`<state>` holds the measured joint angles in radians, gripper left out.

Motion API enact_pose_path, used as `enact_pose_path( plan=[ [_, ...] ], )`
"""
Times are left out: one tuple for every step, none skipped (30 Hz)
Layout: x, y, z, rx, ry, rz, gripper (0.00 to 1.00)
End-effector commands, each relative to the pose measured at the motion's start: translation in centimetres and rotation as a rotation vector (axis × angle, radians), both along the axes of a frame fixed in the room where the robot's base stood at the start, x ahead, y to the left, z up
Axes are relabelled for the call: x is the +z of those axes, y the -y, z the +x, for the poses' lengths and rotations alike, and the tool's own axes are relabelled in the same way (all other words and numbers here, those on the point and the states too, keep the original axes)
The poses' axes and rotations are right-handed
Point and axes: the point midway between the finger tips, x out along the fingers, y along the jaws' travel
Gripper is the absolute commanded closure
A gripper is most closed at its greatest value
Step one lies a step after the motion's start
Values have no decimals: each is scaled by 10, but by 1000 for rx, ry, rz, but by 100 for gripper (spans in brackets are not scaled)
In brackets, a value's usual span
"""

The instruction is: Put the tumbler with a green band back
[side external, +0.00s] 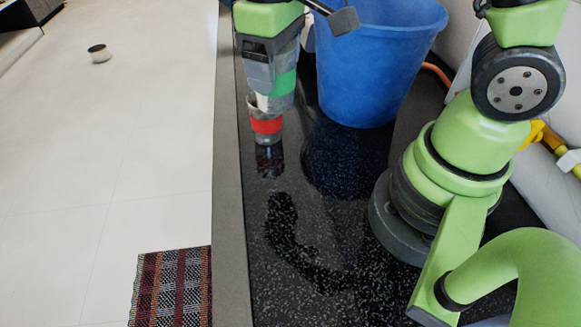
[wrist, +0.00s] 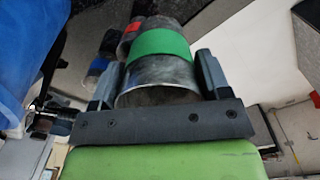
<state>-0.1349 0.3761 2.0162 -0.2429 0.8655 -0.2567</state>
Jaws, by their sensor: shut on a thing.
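The tumbler with a green band (side external: 284,84) is grey metal and is held between the fingers of my gripper (side external: 272,80). In the wrist view the green-banded tumbler (wrist: 163,43) sits between the two jaws of my gripper (wrist: 157,68), its near rim toward the camera. In the side view it is above the dark counter, partly hidden by a finger. A red-banded tumbler (side external: 266,125) stands on the counter just below it. The wrist view shows the red-banded tumbler (wrist: 129,35) and a blue-banded tumbler (wrist: 97,66) beyond the left jaw.
A large blue bucket (side external: 372,65) stands on the dark speckled counter (side external: 290,285) right of my gripper. The counter's grey edge (side external: 232,200) runs along the left, with pale floor (side external: 140,120) beyond. A small pot (side external: 99,54) and a plaid rug (side external: 173,288) lie there. The front counter is clear.

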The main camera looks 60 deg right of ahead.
Motion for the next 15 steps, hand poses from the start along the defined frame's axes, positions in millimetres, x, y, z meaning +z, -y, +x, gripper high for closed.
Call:
enact_pose_path(
  plan=[
    [-8, -9, -12, 47, -6, 2, 54],
    [-12, -13, -18, 73, -4, 3, 54],
    [-17, -18, -26, 104, -3, 6, 54],
    [-21, -21, -31, 125, -3, 7, 54],
    [-24, -24, -36, 144, -1, 8, 54],
    [-27, -27, -42, 167, 2, 9, 54],
    [-30, -29, -46, 181, 1, 10, 54],
    [-31, -30, -49, 191, 3, 12, 54],
    [-35, -32, -52, 203, 4, 13, 54],
    [-38, -33, -54, 210, 4, 13, 54],
    [-42, -33, -55, 214, 3, 12, 54],
    [-48, -33, -56, 217, 1, 12, 54],
    [-54, -33, -57, 218, 0, 12, 54],
    [-59, -33, -58, 219, -1, 12, 54],
    [-67, -33, -57, 217, -1, 12, 54]
  ],
)
